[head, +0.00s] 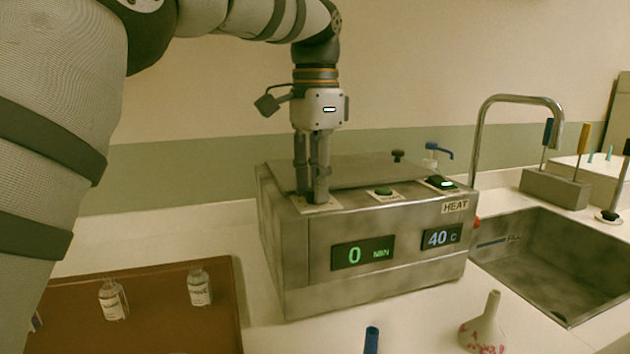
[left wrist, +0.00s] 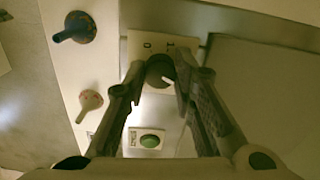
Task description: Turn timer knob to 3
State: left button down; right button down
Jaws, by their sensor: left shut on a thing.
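The timer knob (left wrist: 158,72) is dark and round, on a pale plate with the marks 0 and 1 showing in the left wrist view. My left gripper (head: 313,197) points down at the front left of the steel heater's top. It is shut on the timer knob, with one finger on each side, and hides the knob in the head view. The fingertips also show in the left wrist view (left wrist: 158,68). The timer display (head: 362,253) reads 0 MIN in green. My right gripper is not in view.
A brown tray (head: 165,325) with small bottles lies left, a white flask (head: 485,328) in front, and a sink (head: 545,262) right.

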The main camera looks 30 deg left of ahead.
pick_arm(q)
jog(key=c, duration=1.3)
grip_release()
notch_tip(320, 180, up, 8)
jog(key=shift+f, duration=0.25)
jog(key=shift+f, duration=0.1)
